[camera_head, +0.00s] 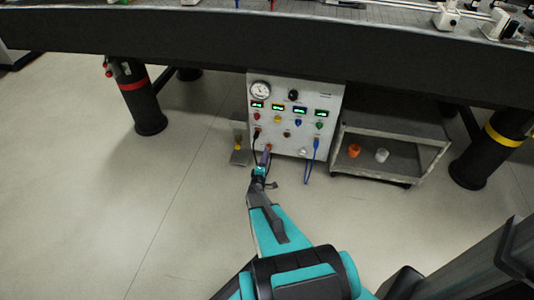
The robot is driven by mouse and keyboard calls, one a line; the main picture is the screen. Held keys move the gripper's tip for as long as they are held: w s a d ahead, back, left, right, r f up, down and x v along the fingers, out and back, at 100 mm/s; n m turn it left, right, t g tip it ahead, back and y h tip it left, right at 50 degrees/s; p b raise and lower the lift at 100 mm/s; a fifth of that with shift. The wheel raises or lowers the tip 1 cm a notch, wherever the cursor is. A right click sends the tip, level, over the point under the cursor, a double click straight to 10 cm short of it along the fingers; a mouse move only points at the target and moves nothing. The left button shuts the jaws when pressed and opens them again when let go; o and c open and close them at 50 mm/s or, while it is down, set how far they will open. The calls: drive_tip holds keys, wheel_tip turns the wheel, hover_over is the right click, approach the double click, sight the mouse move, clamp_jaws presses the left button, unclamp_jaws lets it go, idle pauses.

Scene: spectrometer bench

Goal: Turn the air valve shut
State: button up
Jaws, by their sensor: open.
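A white control panel (335,100) stands on the floor under the bench. It has a round gauge (261,89) and a black knob (293,95) at the top, with green displays and small coloured knobs below. I cannot tell for sure which fitting is the air valve. A small orange-brown fitting (268,147) sits low on the panel's left side, just beyond my gripper. My gripper (264,160) is open in front of the panel's lower left. At this size I cannot tell whether its fingers are around or touching any fitting, and they partly cover that area.
A grey cart (400,130) with an orange and a white item stands right of the panel. The dark bench (200,45) overhangs. The floor in front is clear.

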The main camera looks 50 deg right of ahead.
drive_tip(key=v, duration=0.9)
drive_tip(key=shift+s+a, duration=0.25)
drive_tip(key=shift+a, duration=0.1)
